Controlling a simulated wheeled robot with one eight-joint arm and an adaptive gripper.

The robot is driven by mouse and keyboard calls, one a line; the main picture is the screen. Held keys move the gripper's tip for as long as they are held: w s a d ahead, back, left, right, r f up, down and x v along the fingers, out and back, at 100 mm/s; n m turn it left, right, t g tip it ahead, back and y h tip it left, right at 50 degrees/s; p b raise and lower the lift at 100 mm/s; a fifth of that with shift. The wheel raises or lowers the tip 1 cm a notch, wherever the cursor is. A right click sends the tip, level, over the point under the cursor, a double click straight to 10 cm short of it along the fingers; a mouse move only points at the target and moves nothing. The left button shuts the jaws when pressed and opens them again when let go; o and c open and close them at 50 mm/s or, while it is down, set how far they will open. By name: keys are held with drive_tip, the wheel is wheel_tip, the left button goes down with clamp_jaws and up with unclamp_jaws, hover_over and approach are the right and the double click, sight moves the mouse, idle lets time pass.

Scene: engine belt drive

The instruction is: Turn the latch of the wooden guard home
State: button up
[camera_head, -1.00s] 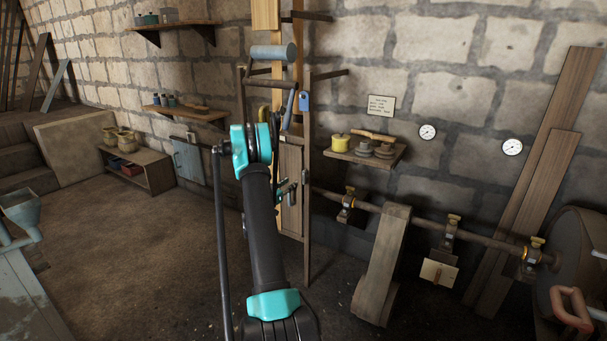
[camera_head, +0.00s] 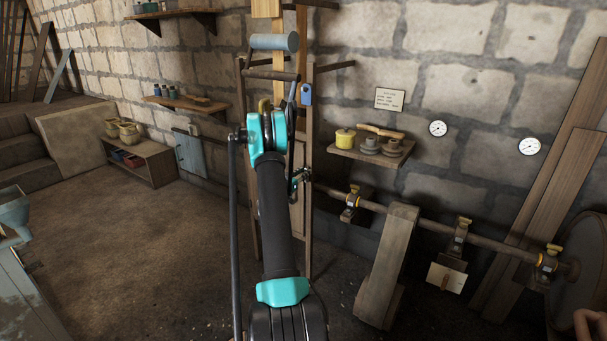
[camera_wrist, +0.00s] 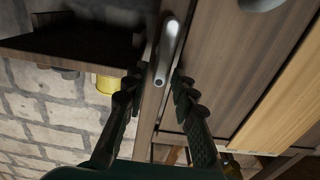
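The latch (camera_wrist: 168,45) is a grey metal bar with a rounded lower end, seen on the dark wooden post beside the guard in the wrist view. The wooden guard (camera_wrist: 222,60) is the brown panel to its right; in the head view the guard (camera_head: 297,218) is mostly behind my arm. My gripper (camera_wrist: 156,88) is open, with one dark ridged finger on each side of the latch's lower end in the picture. I cannot tell whether either finger touches it. In the head view my gripper (camera_head: 301,178) is small and partly hidden beside the guard.
A shelf (camera_head: 348,150) with a yellow pot (camera_head: 345,138) and wooden pieces is to the right of the guard. A line shaft (camera_head: 415,221) and a wooden post (camera_head: 388,265) stand on the right. The floor (camera_head: 140,260) at left is open.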

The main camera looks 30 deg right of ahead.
clamp_jaws()
drive_tip(key=shift+w+n, duration=0.1)
drive_tip(key=shift+n, duration=0.3)
drive_tip(key=n, duration=0.5)
drive_tip(key=w+f+n, duration=0.1)
drive_tip(key=n, duration=0.5)
drive_tip(key=w+a+f+n, duration=0.1)
drive_tip(key=n, duration=0.4)
drive_tip(key=shift+a+f+n, duration=0.1)
drive_tip(key=shift+f+n, duration=0.15)
drive_tip(key=shift+n, duration=0.15)
drive_tip(key=shift+o, duration=1.8)
unclamp_jaws()
drive_tip(key=shift+w, duration=0.1)
